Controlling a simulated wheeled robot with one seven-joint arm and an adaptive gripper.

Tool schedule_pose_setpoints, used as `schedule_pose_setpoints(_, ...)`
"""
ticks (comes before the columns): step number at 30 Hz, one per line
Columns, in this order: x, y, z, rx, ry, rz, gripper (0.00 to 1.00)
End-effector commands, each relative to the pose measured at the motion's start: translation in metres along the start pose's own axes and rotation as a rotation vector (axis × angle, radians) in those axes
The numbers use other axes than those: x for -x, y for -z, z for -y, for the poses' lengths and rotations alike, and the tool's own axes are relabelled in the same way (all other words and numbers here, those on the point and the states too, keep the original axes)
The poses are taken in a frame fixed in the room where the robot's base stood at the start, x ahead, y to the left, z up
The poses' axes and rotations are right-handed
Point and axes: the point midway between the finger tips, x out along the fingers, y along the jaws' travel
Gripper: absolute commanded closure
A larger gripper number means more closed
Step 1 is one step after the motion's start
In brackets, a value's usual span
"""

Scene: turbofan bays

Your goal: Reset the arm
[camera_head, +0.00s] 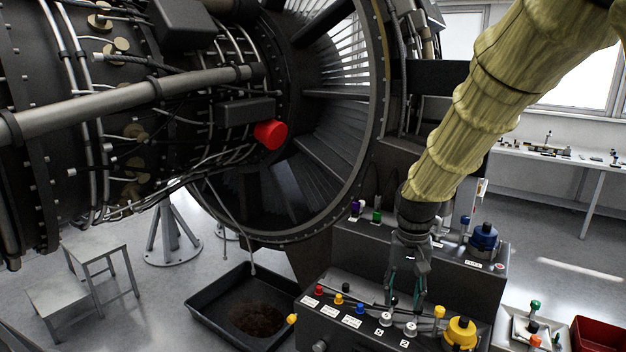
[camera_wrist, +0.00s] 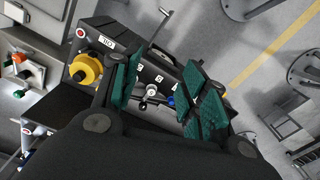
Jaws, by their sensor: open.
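My gripper (camera_head: 405,287) hangs from my arm, which wears a yellow padded sleeve. It points down over the black control panel (camera_head: 345,338). In the wrist view my gripper (camera_wrist: 155,100) shows two green-padded fingers set apart, with nothing held between them. The panel carries a row of small knobs: a red knob (camera_head: 319,289), a blue knob (camera_head: 360,308) and a white knob (camera_head: 386,318). A large yellow knob (camera_head: 460,332) sits at its right end and also shows in the wrist view (camera_wrist: 86,68). Whether the fingers touch any knob cannot be told.
A large turbofan engine (camera_head: 130,100) with a red cap (camera_head: 270,134) fills the left. A black drip tray (camera_head: 215,325) with a dark stain lies below it. Grey steps (camera_head: 90,255) stand at the left. A red bin (camera_head: 600,335) and a white bench (camera_head: 560,155) are at the right.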

Motion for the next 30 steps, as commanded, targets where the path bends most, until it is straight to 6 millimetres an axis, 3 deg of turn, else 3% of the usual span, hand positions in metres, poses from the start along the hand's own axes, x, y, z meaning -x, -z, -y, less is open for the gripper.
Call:
schedule_pose_setpoints(8, -0.083, -0.014, -0.008, 0.029, 0.006, 0.009, 0.56)
schedule_pose_setpoints(14, -0.168, -0.042, -0.02, 0.062, 0.012, 0.012, 0.56)
schedule_pose_setpoints(21, -0.258, -0.09, -0.039, 0.102, 0.017, 0.012, 0.56)
schedule_pose_setpoints(30, -0.347, -0.169, -0.07, 0.15, 0.017, 0.011, 0.56)
